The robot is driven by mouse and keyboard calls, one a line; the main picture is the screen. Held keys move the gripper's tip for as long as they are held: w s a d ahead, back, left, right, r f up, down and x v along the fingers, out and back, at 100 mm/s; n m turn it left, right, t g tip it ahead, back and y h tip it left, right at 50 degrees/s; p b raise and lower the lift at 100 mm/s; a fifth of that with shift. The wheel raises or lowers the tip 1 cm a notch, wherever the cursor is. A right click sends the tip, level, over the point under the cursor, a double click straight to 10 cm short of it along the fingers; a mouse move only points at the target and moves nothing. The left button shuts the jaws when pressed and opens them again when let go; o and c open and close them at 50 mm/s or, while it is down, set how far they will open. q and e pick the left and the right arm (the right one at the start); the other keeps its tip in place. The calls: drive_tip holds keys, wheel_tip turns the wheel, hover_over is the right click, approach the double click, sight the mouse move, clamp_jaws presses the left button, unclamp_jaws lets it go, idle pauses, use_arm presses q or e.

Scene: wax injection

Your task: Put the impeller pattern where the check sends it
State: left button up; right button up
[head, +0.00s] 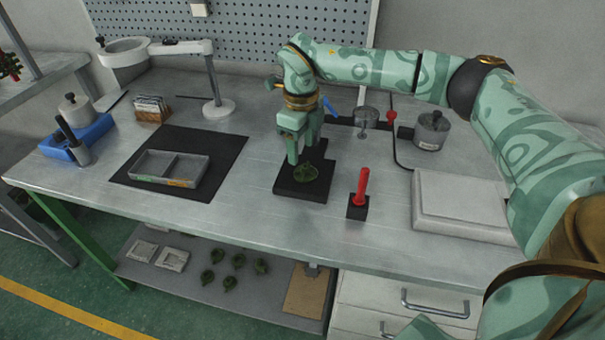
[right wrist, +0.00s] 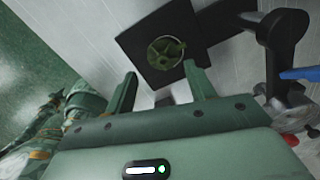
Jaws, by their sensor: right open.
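The green impeller pattern (head: 306,172) lies on a black square plate (head: 318,191) near the middle of the bench. It also shows in the right wrist view (right wrist: 166,51), on the dark plate (right wrist: 135,45). My right gripper (head: 305,158) is open just above and behind the pattern, pointing down. In the right wrist view its two fingers (right wrist: 160,88) stand apart with nothing between them, and the pattern lies beyond their tips. A grey two-compartment tray (head: 168,168) with green and orange labels sits on a black mat (head: 225,160) at left. My left gripper is not in view.
A red-handled tool (head: 361,185) stands on a small black block right of the plate. A grey pot (head: 431,131) and a pale slab (head: 463,205) are farther right. A magnifier lamp (head: 217,106) stands at back left. Several green patterns (head: 238,260) lie on the lower shelf.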

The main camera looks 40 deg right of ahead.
sight(305, 167)
drive_tip(key=f+b, duration=0.1)
drive_tip(key=f, duration=0.2)
drive_tip(key=f+b, duration=0.1)
drive_tip(key=f, duration=0.1)
drive_tip(key=shift+s+d+f+b, duration=0.2)
drive_tip(key=shift+d+f+b, duration=0.1)
drive_tip(key=shift+f, duration=0.05)
drive_tip(key=shift+r, duration=0.2)
drive_tip(key=shift+c, duration=0.6)
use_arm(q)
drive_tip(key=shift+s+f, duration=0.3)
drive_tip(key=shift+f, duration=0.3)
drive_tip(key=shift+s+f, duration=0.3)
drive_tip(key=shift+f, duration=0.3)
use_arm(e)
drive_tip(key=shift+s, duration=0.15)
clamp_jaws()
